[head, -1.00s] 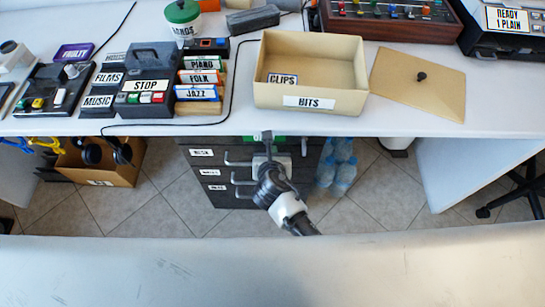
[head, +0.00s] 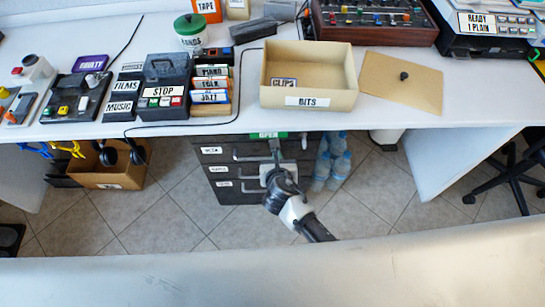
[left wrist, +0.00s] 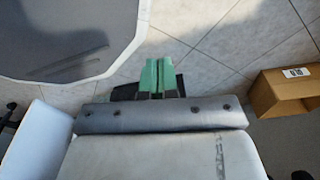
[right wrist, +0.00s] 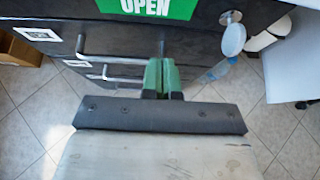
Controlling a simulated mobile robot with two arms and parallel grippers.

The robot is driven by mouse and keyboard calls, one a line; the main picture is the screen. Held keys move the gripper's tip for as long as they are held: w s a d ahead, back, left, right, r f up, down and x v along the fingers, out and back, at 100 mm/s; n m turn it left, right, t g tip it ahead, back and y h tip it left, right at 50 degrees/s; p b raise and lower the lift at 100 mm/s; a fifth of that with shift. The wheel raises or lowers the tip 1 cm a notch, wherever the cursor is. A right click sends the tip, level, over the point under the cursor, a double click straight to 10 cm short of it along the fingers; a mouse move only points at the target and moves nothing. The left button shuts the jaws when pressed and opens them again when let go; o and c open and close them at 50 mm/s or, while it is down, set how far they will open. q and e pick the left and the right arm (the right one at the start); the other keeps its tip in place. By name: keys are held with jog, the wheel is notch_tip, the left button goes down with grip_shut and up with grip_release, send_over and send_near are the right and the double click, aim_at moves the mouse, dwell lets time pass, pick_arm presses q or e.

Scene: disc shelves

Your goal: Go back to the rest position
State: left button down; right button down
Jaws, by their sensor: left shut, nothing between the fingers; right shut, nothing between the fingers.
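My right gripper (head: 273,146) is in front of the dark drawer cabinet (head: 222,186) below the desk edge in the head view. In the right wrist view my right gripper (right wrist: 162,76) has its green fingertips together and empty, close to the cabinet front (right wrist: 120,45) and its metal handles. I cannot tell whether it touches a handle. My left gripper is not in the head view. In the left wrist view my left gripper (left wrist: 158,74) is shut and empty, pointing over the tiled floor.
The white desk (head: 330,119) carries an open BITS box (head: 310,75) with its lid (head: 400,82) beside it. Water bottles (head: 330,160) stand right of the cabinet and a cardboard box (head: 105,177) left of it. A pale rounded surface (left wrist: 60,35) is near my left gripper.

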pick_arm(q)
jog(key=shift+s+a+r, duration=0.1)
jog(key=shift+s+r, duration=0.15)
pick_arm(e)
jog(key=shift+s+r, duration=0.1)
jog(key=shift+s, duration=0.2)
